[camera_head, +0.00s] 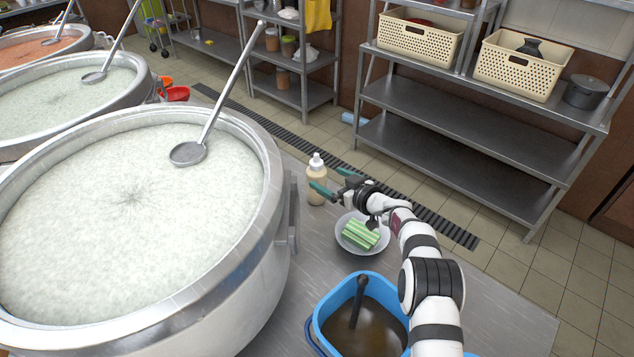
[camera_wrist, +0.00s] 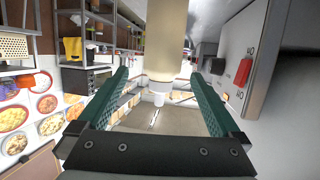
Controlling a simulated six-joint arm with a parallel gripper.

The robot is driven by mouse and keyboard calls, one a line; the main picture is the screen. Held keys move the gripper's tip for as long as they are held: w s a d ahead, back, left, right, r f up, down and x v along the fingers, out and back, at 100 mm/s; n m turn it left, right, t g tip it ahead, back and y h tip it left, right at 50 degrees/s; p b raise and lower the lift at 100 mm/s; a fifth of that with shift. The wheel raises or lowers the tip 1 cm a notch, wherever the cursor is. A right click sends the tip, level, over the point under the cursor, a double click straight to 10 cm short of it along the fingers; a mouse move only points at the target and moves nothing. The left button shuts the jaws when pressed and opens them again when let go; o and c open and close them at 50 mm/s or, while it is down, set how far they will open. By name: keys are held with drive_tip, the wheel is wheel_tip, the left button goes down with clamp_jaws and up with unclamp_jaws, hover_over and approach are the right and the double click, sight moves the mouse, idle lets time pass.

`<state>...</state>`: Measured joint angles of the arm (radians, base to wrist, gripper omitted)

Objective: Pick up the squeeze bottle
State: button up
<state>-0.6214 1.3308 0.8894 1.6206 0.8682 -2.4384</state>
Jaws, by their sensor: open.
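The squeeze bottle (camera_head: 316,194) is cream-coloured with a white cap and stands upright on the metal table beside the large pot. My gripper (camera_head: 333,180) is open at the bottle's right side, with one green finger crossing in front of the bottle. In the wrist view the bottle (camera_wrist: 166,45) appears cap-down in the picture, in the gap between the two green fingers of my gripper (camera_wrist: 158,76). Gaps show on both sides of it there. How deep it sits between the fingers I cannot tell.
A large pot of congee (camera_head: 130,200) with a ladle (camera_head: 188,152) stands close on the left. A bowl (camera_head: 362,246) with a green-striped sponge (camera_head: 360,234) and a blue bucket (camera_head: 318,318) of brown liquid stand nearer on the table. Metal shelves (camera_head: 450,130) stand behind.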

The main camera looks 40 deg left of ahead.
sight(322, 175)
drive_tip(key=x, duration=0.2)
drive_tip(key=shift+s+a+f, duration=0.15)
drive_tip(key=shift+a+f, duration=0.05)
drive_tip(key=shift+a, duration=0.2)
drive_tip(key=shift+x, duration=0.9)
drive_tip(key=shift+r, duration=0.1)
drive_tip(key=shift+c, duration=0.2)
drive_tip(key=c, duration=0.8)
drive_tip(key=shift+r, duration=0.15)
